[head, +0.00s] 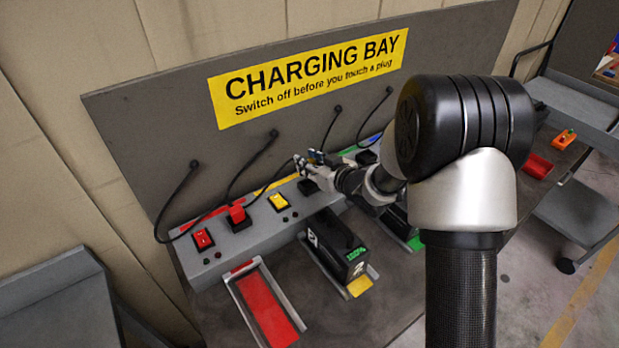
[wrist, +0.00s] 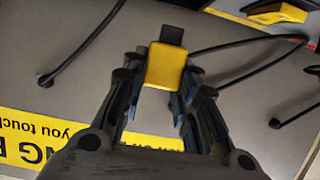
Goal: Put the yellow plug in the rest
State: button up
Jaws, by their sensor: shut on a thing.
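The yellow plug (wrist: 165,66) is between the fingers of my gripper (wrist: 158,85) in the wrist view, with a dark end pointing to the top of the picture. My gripper is shut on it. In the head view my gripper (head: 312,160) is above the grey console, near its yellow-marked part, and the plug is too small or hidden there to make out. A yellow switch (head: 278,201) sits on the console to the lower left of my gripper. I cannot make out the rest for certain.
A red plug (head: 237,215) and red switch (head: 203,238) are on the console's left part. Black cables hang from the grey back panel (head: 150,130) close to my gripper. A black battery (head: 338,245) stands in front, beside an empty red tray (head: 268,308).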

jog(key=shift+f+b, duration=0.65)
jog(key=shift+f, duration=1.4)
jog(key=shift+f, duration=0.15)
jog(key=o, duration=1)
jog(key=shift+o, duration=0.2)
